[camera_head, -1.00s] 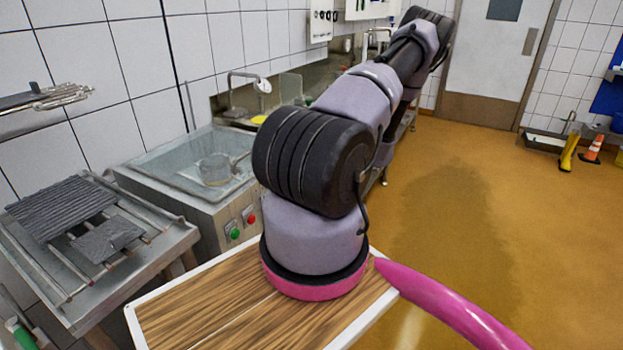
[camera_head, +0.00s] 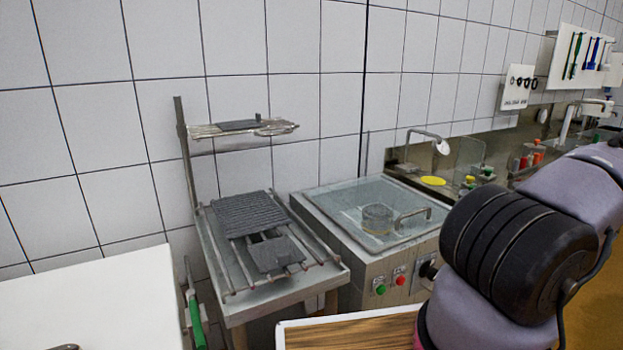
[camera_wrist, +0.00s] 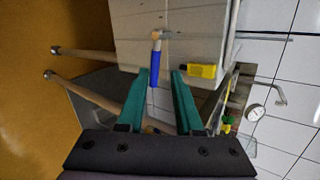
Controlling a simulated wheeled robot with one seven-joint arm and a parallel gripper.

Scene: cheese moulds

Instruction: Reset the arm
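My gripper (camera_wrist: 161,74) shows in the wrist view with its two teal fingers apart. Nothing is clamped between them. A tool with a blue handle (camera_wrist: 154,66) shows beyond the fingertips, apart from them as far as I can tell. In the head view only part of my arm shows at the lower right, and my gripper is out of the picture.
A white surface (camera_head: 95,305) is at the lower left. A yellow object (camera_wrist: 201,71) and a round gauge (camera_wrist: 255,112) show in the wrist view.

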